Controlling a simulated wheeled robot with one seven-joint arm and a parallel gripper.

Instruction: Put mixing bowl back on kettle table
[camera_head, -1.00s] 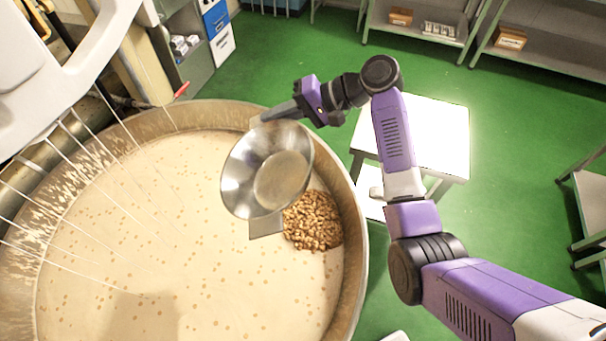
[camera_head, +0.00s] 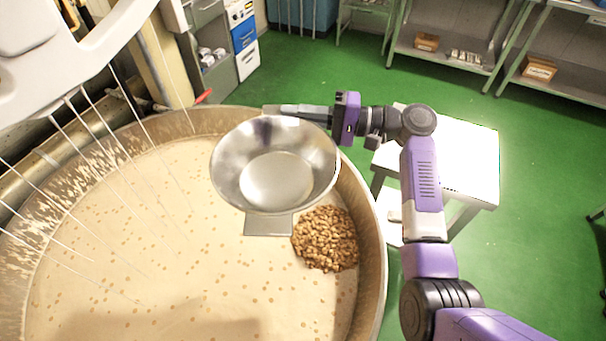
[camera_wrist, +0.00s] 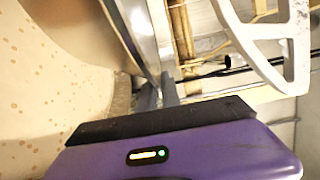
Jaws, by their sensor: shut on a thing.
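The mixing bowl (camera_head: 275,180) is a shiny metal bowl with flat tabs on its rim. It hangs over the kettle (camera_head: 374,250), tilted so its empty-looking inside faces the head camera. My gripper (camera_head: 280,109) is shut on the bowl's far tab, coming in from the right. In the wrist view my gripper (camera_wrist: 160,95) shows grey metal between its fingers, though the bowl's shape is hard to make out there. The kettle table (camera_head: 470,150) is a white-topped table right of the kettle, partly hidden behind my arm.
A pile of nuts (camera_head: 325,238) lies on the cream mass in the kettle, below and right of the bowl. White whisk wires (camera_head: 120,165) cross the kettle's left side. Shelves (camera_head: 450,50) stand at the back. Green floor (camera_head: 540,220) is clear right of the table.

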